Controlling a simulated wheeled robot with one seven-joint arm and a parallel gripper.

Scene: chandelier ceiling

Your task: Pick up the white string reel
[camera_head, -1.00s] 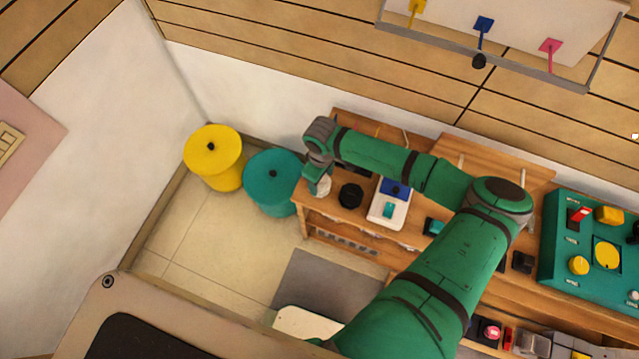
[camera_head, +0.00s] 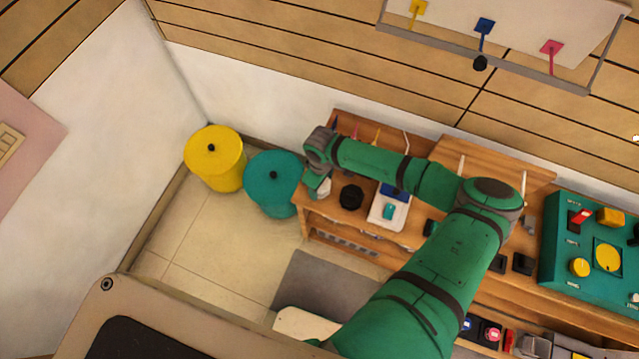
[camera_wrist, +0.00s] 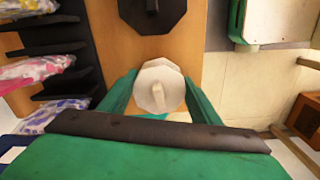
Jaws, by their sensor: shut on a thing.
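In the head view the reel (camera_head: 324,188) shows as a small white patch at the tip of my gripper (camera_head: 318,182), at the left end of the wooden desk (camera_head: 345,226). My wrist hides part of it there. Whether its underside touches the desk I cannot tell.
A black reel-like object (camera_head: 351,197) stands just right of my gripper, with a white and blue device (camera_head: 388,208) beyond it. A teal drum (camera_head: 272,178) and a yellow drum (camera_head: 214,160) stand left of the desk. Open floor (camera_head: 215,235) lies in front of them.

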